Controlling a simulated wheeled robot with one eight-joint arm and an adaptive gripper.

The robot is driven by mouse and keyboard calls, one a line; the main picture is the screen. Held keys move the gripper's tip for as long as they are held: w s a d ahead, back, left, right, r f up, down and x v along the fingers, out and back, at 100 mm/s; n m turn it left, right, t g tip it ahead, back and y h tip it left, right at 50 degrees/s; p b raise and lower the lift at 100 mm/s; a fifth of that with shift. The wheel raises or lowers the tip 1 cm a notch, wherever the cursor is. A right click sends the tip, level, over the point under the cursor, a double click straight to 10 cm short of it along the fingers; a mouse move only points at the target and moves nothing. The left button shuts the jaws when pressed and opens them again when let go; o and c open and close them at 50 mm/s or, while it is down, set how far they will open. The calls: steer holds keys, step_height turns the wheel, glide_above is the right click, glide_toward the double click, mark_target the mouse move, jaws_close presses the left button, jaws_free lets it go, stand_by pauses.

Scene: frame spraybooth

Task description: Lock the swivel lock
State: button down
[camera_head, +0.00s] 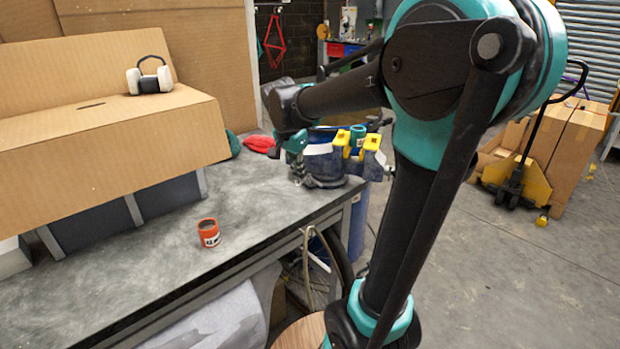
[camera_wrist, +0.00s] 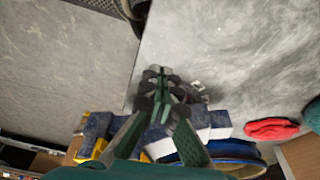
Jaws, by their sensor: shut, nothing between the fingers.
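A blue vise (camera_head: 325,165) with yellow jaw pieces (camera_head: 372,160) stands at the far right corner of the workbench (camera_head: 250,215). In the wrist view, the blue vise body (camera_wrist: 215,118) shows behind and beside my fingers. A small metal part (camera_wrist: 200,90) lies just right of the fingertips; I cannot tell whether it is the swivel lock. My gripper (camera_wrist: 160,80) is shut and empty, its green fingers together over the vise. Whether the fingertips touch anything is unclear. In the head view, my arm's end is at the vise's left side, and the fingers are hard to make out.
A red item (camera_wrist: 270,128) lies beside the vise; it also shows in the head view (camera_head: 260,143). An orange can (camera_head: 208,233) stands on the bench. A large cardboard box (camera_head: 110,125) carrying white earmuffs (camera_head: 150,78) fills the left.

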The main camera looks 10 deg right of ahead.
mark_target(318, 183)
steer(key=w+a+r+m, duration=0.2)
steer(key=w+r+m, duration=0.1)
steer(key=r, duration=0.1)
steer(key=shift+g+h, duration=0.3)
steer(key=shift+h, duration=0.1)
steer(key=x, duration=0.9)
steer(key=shift+w+d+f, duration=0.15)
steer(key=shift+d+f, duration=0.15)
steer(key=shift+d, duration=0.1)
steer(key=shift+w+d+f, duration=0.1)
steer(key=shift+w+d, duration=0.1)
steer(key=shift+d, duration=0.4)
steer(key=shift+w+d+f, duration=0.1)
steer(key=shift+w+d, duration=0.15)
steer(key=shift+d, duration=0.3)
steer(key=shift+w+d+f, duration=0.1)
steer(key=shift+w+d, duration=0.15)
steer(key=shift+d, duration=0.4)
steer(key=shift+w+d, duration=0.2)
steer(key=shift+d, duration=0.55)
